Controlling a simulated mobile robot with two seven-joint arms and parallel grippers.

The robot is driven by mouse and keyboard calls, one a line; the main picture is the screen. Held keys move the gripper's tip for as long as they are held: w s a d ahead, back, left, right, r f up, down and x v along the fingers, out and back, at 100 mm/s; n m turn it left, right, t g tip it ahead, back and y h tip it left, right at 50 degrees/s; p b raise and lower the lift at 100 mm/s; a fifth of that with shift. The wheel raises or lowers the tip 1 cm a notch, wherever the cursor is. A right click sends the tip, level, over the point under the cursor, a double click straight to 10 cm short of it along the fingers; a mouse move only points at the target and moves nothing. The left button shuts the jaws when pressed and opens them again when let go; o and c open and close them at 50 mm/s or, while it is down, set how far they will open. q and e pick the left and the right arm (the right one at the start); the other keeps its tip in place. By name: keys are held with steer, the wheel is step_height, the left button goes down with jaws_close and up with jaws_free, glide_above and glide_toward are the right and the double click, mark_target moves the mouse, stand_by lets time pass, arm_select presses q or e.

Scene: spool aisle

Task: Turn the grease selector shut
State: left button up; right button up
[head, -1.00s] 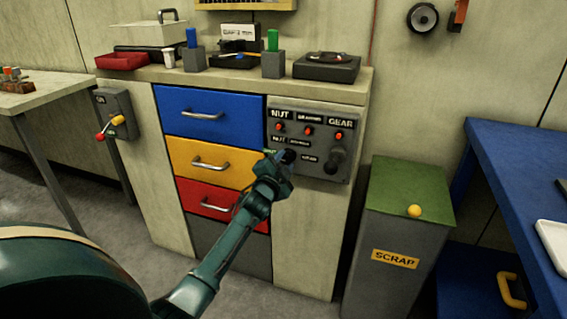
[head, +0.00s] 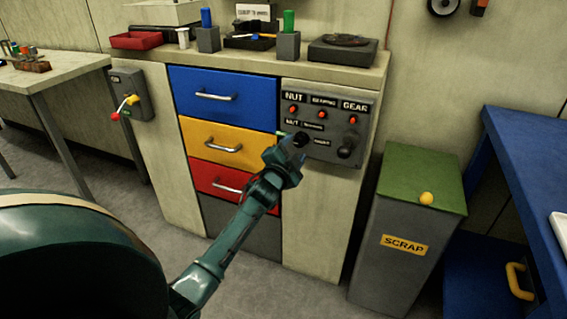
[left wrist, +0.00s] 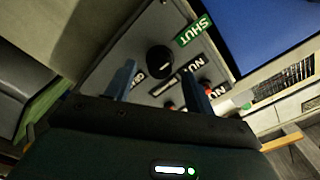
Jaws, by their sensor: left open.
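The grey control panel (head: 325,112) is on the upper right of the cabinet front. A round black knob (head: 301,139), which I take for the grease selector, sits at its lower left; it also shows in the left wrist view (left wrist: 159,60). A green SHUT label (left wrist: 193,30) is beside the knob. Which way the knob points cannot be told. My left gripper (head: 288,148) is in front of the knob. In the left wrist view its two fingers (left wrist: 158,72) are open, with the knob seen between and beyond their tips; contact is not clear. My right gripper is out of view.
Red buttons (head: 322,114) and a second dark knob (head: 346,150) are on the same panel. Blue, yellow and red drawers (head: 225,97) with bar handles are to the left. A green-topped scrap bin (head: 415,180) and a blue bench (head: 540,150) stand to the right.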

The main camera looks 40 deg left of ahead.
arm_select(q)
steer(key=p+v, duration=0.1)
steer(key=v, duration=1)
steer(key=shift+p, duration=0.35)
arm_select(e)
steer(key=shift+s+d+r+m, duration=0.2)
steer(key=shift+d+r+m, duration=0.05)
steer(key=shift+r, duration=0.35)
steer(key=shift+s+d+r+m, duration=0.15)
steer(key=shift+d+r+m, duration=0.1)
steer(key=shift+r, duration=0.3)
